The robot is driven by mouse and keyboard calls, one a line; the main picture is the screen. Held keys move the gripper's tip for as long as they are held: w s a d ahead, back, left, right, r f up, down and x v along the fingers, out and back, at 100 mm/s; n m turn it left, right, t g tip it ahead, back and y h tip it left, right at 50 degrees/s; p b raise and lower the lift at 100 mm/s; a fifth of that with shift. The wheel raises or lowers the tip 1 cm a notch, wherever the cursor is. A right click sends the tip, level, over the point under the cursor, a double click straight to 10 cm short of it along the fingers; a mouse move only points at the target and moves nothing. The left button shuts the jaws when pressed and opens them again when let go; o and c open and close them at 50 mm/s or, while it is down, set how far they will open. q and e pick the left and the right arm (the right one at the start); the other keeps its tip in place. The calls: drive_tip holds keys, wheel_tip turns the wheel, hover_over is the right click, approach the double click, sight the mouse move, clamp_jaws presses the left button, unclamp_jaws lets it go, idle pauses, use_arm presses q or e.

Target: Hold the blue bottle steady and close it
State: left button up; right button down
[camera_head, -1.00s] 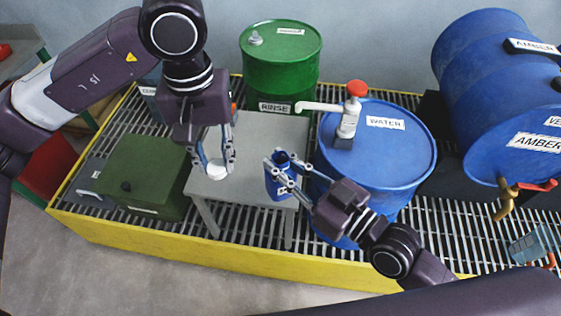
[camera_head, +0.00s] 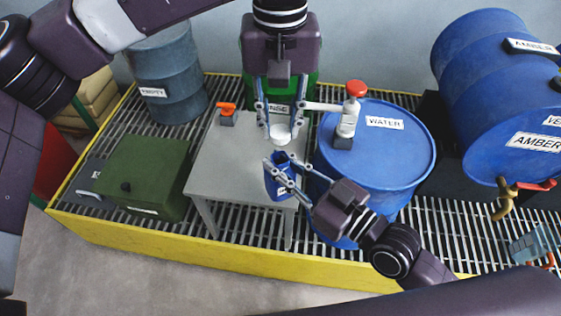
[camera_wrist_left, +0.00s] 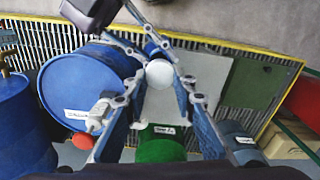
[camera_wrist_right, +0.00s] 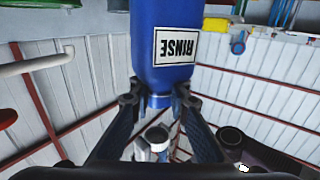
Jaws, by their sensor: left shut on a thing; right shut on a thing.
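The blue bottle (camera_head: 280,189) stands upright by the near right corner of the grey table. It carries a RINSE label in the right wrist view (camera_wrist_right: 170,20). My right gripper (camera_head: 283,171) is shut around its upper part, near the neck. My left gripper (camera_head: 280,126) is shut on a round white cap (camera_head: 280,134). The cap is above and slightly behind the bottle, apart from its neck. In the left wrist view the cap (camera_wrist_left: 159,73) sits between the fingertips and partly hides the bottle. In the right wrist view the neck (camera_wrist_right: 158,101) is uncapped.
The grey table (camera_head: 215,165) is otherwise mostly clear, with an orange-handled item (camera_head: 227,113) at its back. The blue WATER drum (camera_head: 400,160) with a red-topped tap (camera_head: 349,115) stands close on the right. A green RINSE drum (camera_head: 310,85) is behind my left gripper.

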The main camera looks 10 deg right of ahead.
sight(281, 157)
use_arm(q)
drive_tip(key=shift+f, duration=1.95)
drive_tip(key=shift+f, duration=0.85)
drive_tip(key=shift+f, duration=0.6)
drive_tip(key=m, duration=0.6)
drive_tip(key=shift+d, duration=0.1)
drive_tip(key=m, duration=0.7)
drive_tip(key=shift+s, duration=0.15)
